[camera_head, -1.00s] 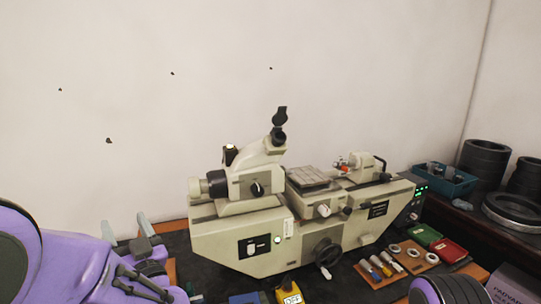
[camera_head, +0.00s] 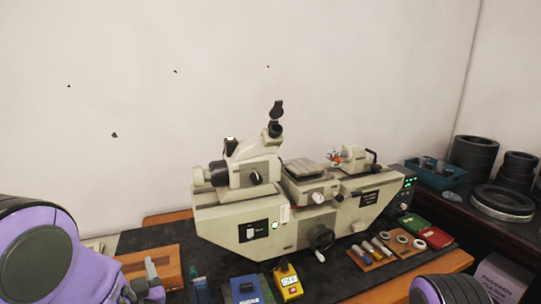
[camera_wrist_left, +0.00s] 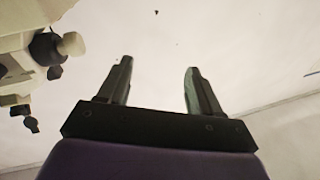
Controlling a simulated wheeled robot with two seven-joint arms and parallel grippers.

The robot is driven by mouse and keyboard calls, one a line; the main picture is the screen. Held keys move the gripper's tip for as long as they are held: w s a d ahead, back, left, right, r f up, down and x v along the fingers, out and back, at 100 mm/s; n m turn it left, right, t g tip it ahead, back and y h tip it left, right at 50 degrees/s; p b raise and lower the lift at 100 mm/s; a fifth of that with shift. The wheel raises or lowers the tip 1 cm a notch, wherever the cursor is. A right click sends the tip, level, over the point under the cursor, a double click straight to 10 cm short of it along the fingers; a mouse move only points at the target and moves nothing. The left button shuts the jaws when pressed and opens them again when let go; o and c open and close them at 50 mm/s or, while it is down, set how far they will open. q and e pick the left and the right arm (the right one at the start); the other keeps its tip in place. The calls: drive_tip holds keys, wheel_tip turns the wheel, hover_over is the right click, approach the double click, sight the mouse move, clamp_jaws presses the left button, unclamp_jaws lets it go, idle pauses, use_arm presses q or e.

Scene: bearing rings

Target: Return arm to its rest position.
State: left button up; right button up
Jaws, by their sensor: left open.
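My left arm comes in at the lower left of the head view, and its left gripper (camera_head: 150,275) is low in the frame, in front of a wooden box, partly cut off by the bottom edge. In the left wrist view the left gripper (camera_wrist_left: 157,85) shows two fingers spread wide apart with nothing between them, only pale wall behind. A rounded black and purple part of my right arm (camera_head: 447,290) shows at the bottom right. My right gripper is out of view.
A beige measuring machine (camera_head: 290,225) stands mid-table on a dark mat. A wooden box (camera_head: 155,262) is left of it. A yellow meter (camera_head: 288,282) and blue case (camera_head: 247,290) lie in front. A board with rings (camera_head: 390,248) is right; black bearing rings (camera_head: 475,155) stand farther right.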

use_arm(q)
drive_tip(key=s+f+g+h, duration=0.1)
drive_tip(key=s+f+g, duration=0.1)
drive_tip(key=s+f, duration=0.2)
drive_tip(key=s+f+g+h, duration=0.2)
drive_tip(key=s+f, duration=0.2)
drive_tip(key=f, duration=0.7)
drive_tip(key=s+f+g+h, duration=0.2)
drive_tip(key=s+f, duration=0.2)
drive_tip(key=f, duration=0.4)
drive_tip(key=shift+s+d+f, duration=0.1)
drive_tip(key=shift+s+d, duration=0.05)
drive_tip(key=s+d+f+n+g+h, duration=0.1)
drive_tip(key=s+f+g, duration=0.2)
drive_tip(key=s+f, duration=0.5)
drive_tip(key=s+f+n+g+h, duration=0.2)
drive_tip(key=s+f+g, duration=0.15)
drive_tip(key=s, duration=0.85)
wheel_tip(320, 180, down, 12)
drive_tip(key=b, duration=1.2)
drive_tip(key=shift+w+r, duration=0.2)
drive_tip(key=shift+w, duration=0.2)
use_arm(e)
wheel_tip(320, 180, down, 12)
drive_tip(key=shift+f, duration=0.25)
use_arm(q)
drive_tip(key=shift+c, duration=0.3)
use_arm(e)
drive_tip(key=shift+s, duration=0.1)
drive_tip(key=shift+c, duration=0.3)
